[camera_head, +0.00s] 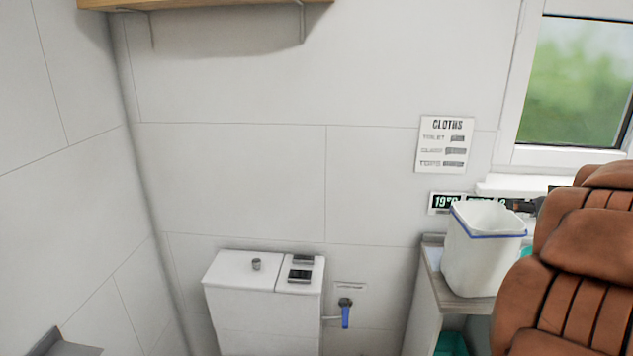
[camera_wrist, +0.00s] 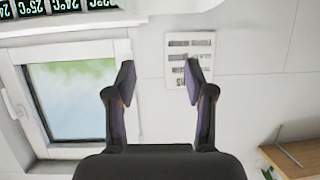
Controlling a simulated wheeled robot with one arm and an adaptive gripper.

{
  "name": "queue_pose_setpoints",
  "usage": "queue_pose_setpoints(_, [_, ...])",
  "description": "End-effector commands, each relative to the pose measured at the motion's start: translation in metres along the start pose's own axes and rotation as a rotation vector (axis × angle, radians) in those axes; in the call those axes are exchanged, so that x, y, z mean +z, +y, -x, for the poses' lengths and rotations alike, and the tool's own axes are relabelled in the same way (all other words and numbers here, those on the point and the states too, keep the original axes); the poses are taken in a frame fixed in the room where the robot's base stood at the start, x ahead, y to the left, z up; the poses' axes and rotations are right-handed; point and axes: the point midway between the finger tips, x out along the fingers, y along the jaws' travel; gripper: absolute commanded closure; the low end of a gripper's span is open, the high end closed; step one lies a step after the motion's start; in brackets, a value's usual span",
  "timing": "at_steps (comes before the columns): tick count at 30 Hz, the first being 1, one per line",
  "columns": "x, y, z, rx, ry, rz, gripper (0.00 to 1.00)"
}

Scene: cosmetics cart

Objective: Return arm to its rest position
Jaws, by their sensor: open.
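My gripper (camera_wrist: 159,80) is open and empty in the wrist view. Nothing touches the fingertips. The wrist picture appears upside down, with the wall shelf at its lower right. In the head view I cannot make out my gripper clearly.
A white bin (camera_head: 480,262) with a blue rim stands on a narrow counter (camera_head: 432,275). A brown ribbed shape (camera_head: 580,270) covers the right edge. A white cistern-like box (camera_head: 240,272) stands below, and a wooden shelf (camera_wrist: 295,145) is on the wall.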

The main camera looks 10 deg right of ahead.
Motion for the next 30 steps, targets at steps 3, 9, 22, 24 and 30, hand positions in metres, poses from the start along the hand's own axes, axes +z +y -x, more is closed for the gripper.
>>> queue_pose_setpoints(3, [-0.007,-0.003,-0.001,0.019,0.016,0.013,0.47])
queue_pose_setpoints(9, [-0.036,-0.009,-0.002,0.156,0.078,0.06,0.47])
queue_pose_setpoints(22, [-0.017,-0.043,0.03,0.458,-0.032,0.048,0.47])
queue_pose_setpoints(24, [0.002,-0.053,0.036,0.48,-0.094,0.036,0.47])
queue_pose_setpoints(30, [0.069,-0.098,0.061,0.483,-0.322,0.014,0.47])
